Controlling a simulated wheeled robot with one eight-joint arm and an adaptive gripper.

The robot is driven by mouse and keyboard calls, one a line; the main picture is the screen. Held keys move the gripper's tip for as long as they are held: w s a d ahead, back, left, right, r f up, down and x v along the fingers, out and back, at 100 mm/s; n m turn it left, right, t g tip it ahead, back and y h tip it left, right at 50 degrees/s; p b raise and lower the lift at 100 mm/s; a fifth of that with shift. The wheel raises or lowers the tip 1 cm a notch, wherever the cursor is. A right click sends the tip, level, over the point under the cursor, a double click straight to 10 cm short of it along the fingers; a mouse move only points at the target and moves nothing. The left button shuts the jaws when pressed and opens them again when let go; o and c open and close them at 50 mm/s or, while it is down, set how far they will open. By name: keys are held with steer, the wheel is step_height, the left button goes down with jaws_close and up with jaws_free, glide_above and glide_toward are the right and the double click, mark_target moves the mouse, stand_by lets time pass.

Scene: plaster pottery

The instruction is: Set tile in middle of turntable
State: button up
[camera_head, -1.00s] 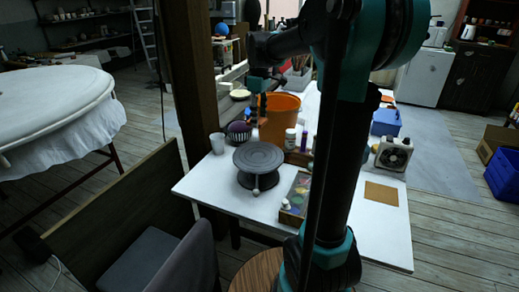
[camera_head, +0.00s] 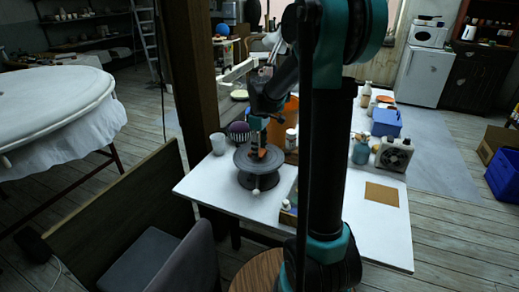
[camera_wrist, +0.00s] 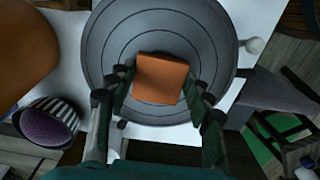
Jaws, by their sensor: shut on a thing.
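The turntable (camera_head: 243,168) is a grey round disc on a foot, near the left side of the white table. The wrist view shows its face with concentric rings (camera_wrist: 160,20). The tile (camera_wrist: 160,78) is a small orange-brown square. My gripper (camera_wrist: 158,86) is shut on it, with a finger at its left and right sides. In the head view my gripper (camera_head: 258,143) points down over the turntable, with the tile (camera_head: 259,154) at its tips. In the wrist view the tile overlaps the ringed middle, somewhat below the ring centre. I cannot tell whether it touches the disc.
A striped pot with a purple top (camera_head: 238,132) and a white cup (camera_head: 217,143) stand behind-left of the turntable. A small white knob (camera_head: 255,192) shows at the turntable's front.

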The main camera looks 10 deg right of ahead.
steer(key=shift+f, duration=0.1)
steer(key=o, duration=1.2)
step_height(320, 180, up, 12)
steer(key=shift+r, duration=0.15)
